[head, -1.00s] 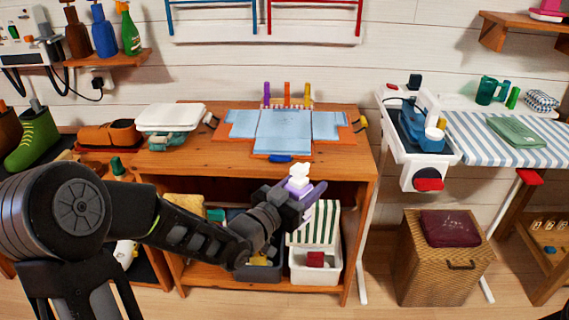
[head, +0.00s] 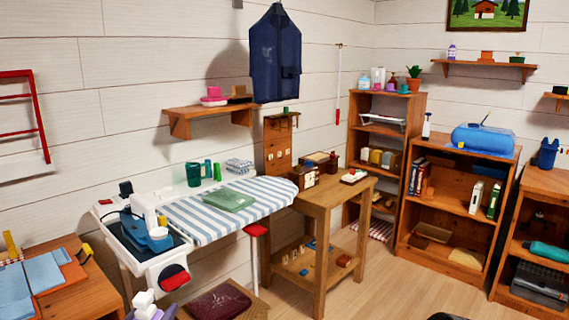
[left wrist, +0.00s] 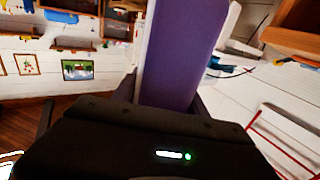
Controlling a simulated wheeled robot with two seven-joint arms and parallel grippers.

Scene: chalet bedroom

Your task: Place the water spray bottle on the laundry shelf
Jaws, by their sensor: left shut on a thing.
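The water spray bottle shows its white top (head: 145,303) at the bottom edge of the head view. In the left wrist view its purple body (left wrist: 180,55) fills the space between the fingers of my left gripper (left wrist: 165,98), which is shut on it. In the head view most of this gripper is cut off below the frame. A wooden wall shelf (head: 188,120) above the ironing board holds a pink item and dark items. Another wall shelf (head: 485,67) is at the upper right. I cannot tell which is the laundry shelf. My right gripper is not in view.
A wooden side table (head: 335,188) and bookcases (head: 440,185) stand to the right. Open floor (head: 385,285) lies in front.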

